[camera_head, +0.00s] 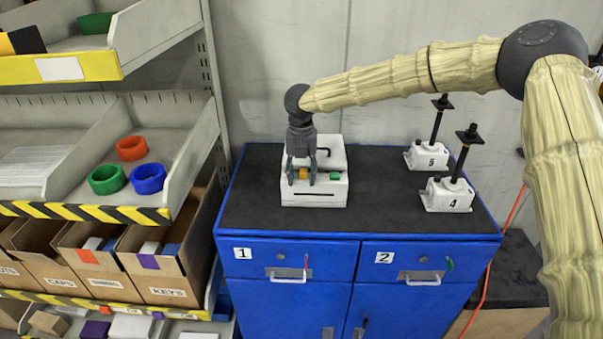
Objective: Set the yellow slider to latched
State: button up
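A white box (335,187) stands on the dark top of the blue cabinet. The small yellow slider (303,174) shows on the box between the fingers of my gripper (301,181). A green slider (335,176) sits to its right, clear of the fingers. My gripper points down over the left part of the box. Its two fingers are apart, one on each side of the yellow slider, and they seem not to press on it. The gripper partly hides the slider and its slot. Any latch marking is too small to read.
Two screw jacks, marked 5 (427,157) and 4 (447,195), stand on the right of the cabinet top (265,210). Shelves with bins and coloured rings (131,148) are at the left. The cabinet top in front of the box is clear.

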aim_at(303, 181)
jog(key=shift+d+r, duration=0.15)
jog(key=shift+r, duration=0.1)
notch_tip(303, 181, up, 12)
jog(key=shift+f, duration=0.15)
dwell(0.4)
jog(key=shift+w, duration=0.1)
